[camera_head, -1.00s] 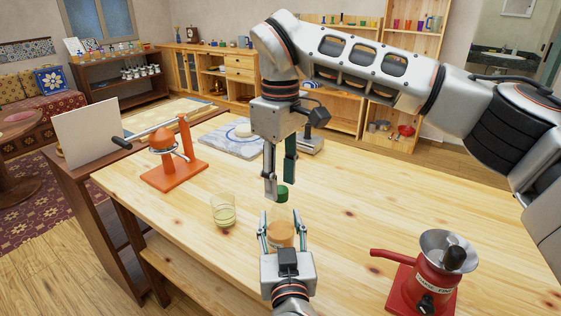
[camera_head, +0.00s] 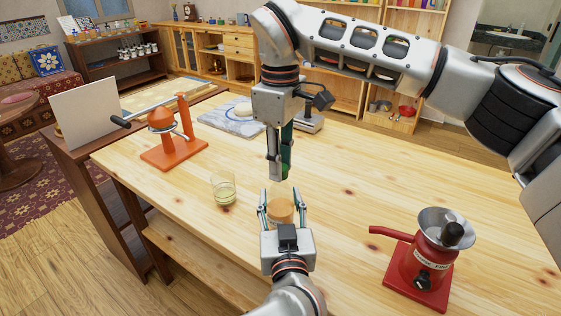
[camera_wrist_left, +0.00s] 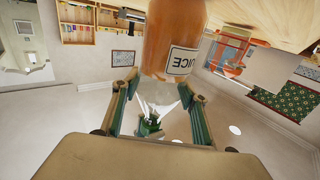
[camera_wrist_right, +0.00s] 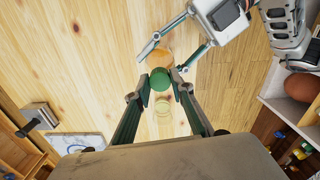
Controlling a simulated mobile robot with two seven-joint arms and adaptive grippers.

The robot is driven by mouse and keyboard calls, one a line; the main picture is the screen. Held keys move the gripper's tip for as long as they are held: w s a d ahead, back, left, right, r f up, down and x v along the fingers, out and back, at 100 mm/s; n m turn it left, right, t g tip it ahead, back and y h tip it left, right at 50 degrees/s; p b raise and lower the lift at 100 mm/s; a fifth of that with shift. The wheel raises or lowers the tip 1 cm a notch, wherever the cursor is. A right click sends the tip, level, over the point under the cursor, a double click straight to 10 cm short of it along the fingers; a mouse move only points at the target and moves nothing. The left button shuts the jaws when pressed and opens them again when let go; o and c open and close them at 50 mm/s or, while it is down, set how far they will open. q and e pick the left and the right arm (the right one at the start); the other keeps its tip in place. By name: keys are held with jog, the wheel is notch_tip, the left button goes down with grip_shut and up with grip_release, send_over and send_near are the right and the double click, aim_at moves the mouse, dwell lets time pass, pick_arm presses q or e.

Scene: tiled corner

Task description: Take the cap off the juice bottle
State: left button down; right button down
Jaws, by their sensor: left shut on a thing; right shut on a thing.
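The juice bottle (camera_head: 281,211) is orange with a clear neck and stands in my left gripper (camera_head: 278,197), which is shut on its body. In the left wrist view the bottle (camera_wrist_left: 172,40) shows its JUICE label and bare neck. My right gripper (camera_head: 278,176) hangs above the bottle, shut on the green cap (camera_head: 286,169), which one finger partly hides in the head view. In the right wrist view the cap (camera_wrist_right: 160,80) sits between the fingertips. The cap is off the bottle, with a gap between them.
A glass (camera_head: 223,188) with pale liquid stands left of the bottle. An orange press (camera_head: 172,135) and a marble board (camera_head: 233,118) stand further back. A red grinder (camera_head: 425,255) stands at the right. The table middle right of the grippers is clear.

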jog(key=n, duration=0.6)
jog(key=shift+r, duration=0.1)
jog(key=n, duration=0.3)
jog(key=shift+n, duration=0.4)
jog(key=n, duration=0.3)
jog(key=shift+n, duration=0.4)
jog(key=n, duration=1)
jog(key=shift+n, duration=0.4)
jog(key=n, duration=0.3)
jog(key=shift+n, duration=0.3)
jog(key=n, duration=1.7)
jog(key=shift+n, duration=0.3)
jog(key=n, duration=0.7)
jog(key=shift+r, duration=0.3)
